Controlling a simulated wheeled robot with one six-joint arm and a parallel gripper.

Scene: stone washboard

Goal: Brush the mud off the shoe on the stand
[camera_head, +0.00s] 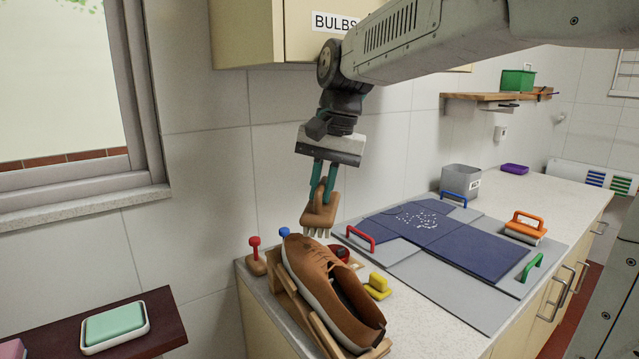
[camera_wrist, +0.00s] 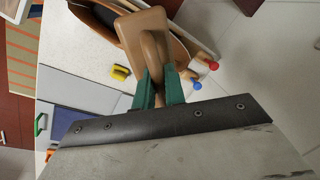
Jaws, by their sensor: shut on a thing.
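A brown shoe (camera_head: 337,293) with a pale sole rests on a wooden stand (camera_head: 292,308) at the counter's near left corner, toe towards the wall. I cannot make out mud on it. My gripper (camera_head: 321,184) is shut on the handle of a tan wooden brush (camera_head: 319,216) and holds it upright, pale bristles down, close to the shoe's toe. I cannot tell whether the bristles touch the shoe. In the wrist view, the green fingers (camera_wrist: 159,92) grip the handle, and the brush (camera_wrist: 148,38) hides part of the shoe and stand.
Red-knobbed (camera_head: 255,250) and blue-knobbed (camera_head: 285,232) items stand beside the stand; a yellow-handled block (camera_head: 378,286) is right of the shoe. Blue panels (camera_head: 430,232) with coloured handles cover the middle counter. A cabinet (camera_head: 243,35) hangs above. A soap dish (camera_head: 115,328) is lower left.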

